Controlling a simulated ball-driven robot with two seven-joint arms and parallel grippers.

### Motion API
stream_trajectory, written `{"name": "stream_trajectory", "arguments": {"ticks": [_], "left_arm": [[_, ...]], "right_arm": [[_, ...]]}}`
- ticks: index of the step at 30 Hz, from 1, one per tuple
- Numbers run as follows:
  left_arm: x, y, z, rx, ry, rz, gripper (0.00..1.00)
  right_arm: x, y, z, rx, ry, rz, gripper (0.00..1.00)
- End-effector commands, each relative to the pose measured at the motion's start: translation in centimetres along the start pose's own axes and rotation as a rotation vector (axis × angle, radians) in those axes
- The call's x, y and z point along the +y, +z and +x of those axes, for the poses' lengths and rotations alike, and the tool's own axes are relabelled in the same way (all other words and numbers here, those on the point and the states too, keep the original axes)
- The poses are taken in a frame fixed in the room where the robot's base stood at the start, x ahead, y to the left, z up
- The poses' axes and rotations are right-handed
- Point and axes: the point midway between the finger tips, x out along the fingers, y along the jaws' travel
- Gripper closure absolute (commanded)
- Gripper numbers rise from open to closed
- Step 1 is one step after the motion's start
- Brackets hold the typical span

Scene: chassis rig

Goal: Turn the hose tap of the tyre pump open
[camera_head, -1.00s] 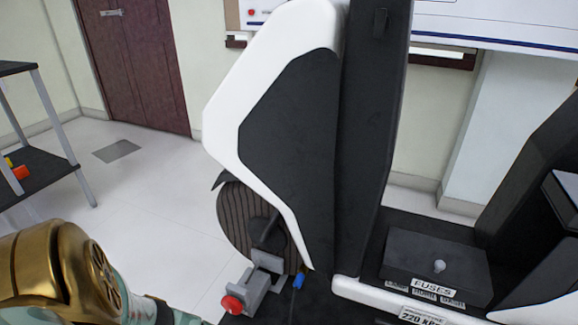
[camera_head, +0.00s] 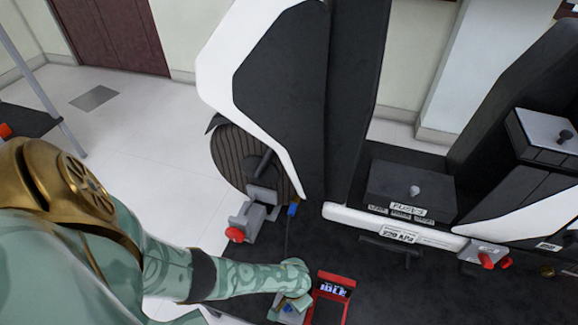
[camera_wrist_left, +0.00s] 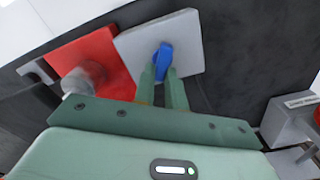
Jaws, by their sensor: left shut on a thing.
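The blue hose tap (camera_wrist_left: 164,58) sits on a light grey plate (camera_wrist_left: 190,32) beside the red body of the tyre pump (camera_wrist_left: 100,52) in the left wrist view. My left gripper (camera_wrist_left: 163,72) is shut on the tap, one green finger on each side of it. The tap's lower part is hidden between the fingers, so its exact angle is hard to tell. In the head view the red pump (camera_head: 331,285) with a small display stands at the bottom centre. My left gripper (camera_head: 290,306) is just left of it, and the tap is not clear there. My right gripper is out of view.
A wheel (camera_head: 238,162) and a grey clamp with a red knob (camera_head: 235,234) are beyond my left arm. A small blue piece (camera_head: 293,209) hangs nearby. A fuse box (camera_head: 410,188) and red knobs (camera_head: 487,260) are at the right.

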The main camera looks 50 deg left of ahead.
Motion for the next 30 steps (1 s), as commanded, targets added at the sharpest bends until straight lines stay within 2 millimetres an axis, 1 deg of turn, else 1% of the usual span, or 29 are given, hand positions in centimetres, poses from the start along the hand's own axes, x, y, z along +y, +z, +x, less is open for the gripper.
{"name": "stream_trajectory", "arguments": {"ticks": [9,21,30], "left_arm": [[0.5,0.1,0.0,0.001,0.002,0.299,1.00],[1.0,0.3,0.1,0.002,0.002,0.674,1.00],[1.2,0.5,0.1,0.003,0.002,0.895,1.00]], "right_arm": [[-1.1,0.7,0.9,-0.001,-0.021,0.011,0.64],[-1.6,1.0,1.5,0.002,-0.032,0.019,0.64],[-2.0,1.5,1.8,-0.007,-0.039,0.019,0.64]]}}
